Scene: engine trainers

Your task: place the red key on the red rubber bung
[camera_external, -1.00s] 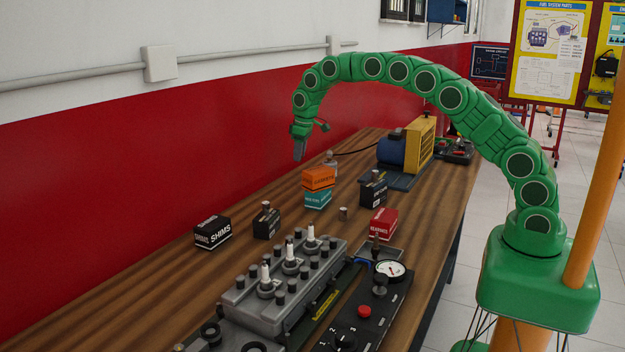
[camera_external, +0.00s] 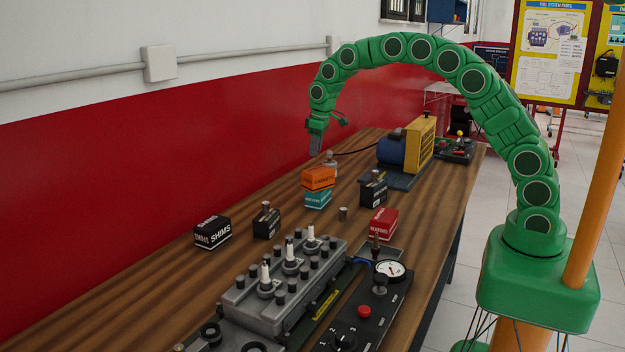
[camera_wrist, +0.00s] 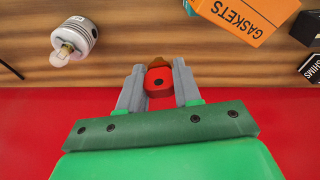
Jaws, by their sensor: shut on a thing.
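My gripper (camera_wrist: 159,90) is shut on a red piece with a dark round hole, which looks like the red key (camera_wrist: 159,79). A small brownish-orange patch shows just beyond it; I cannot tell whether it is part of the held piece or something below. In the external view my gripper (camera_external: 315,153) points down above the far part of the bench, near the wall, and the key is too small to make out there. I cannot pick out the red rubber bung for certain in either view.
An orange gaskets box (camera_external: 318,178) sits on a teal box (camera_external: 317,199). A metal piston with a bulb (camera_wrist: 73,38) stands near my gripper. Black boxes, a red box (camera_external: 383,222) and a grey engine block (camera_external: 284,284) stand nearer. The red wall (camera_external: 200,160) borders the bench (camera_external: 170,285).

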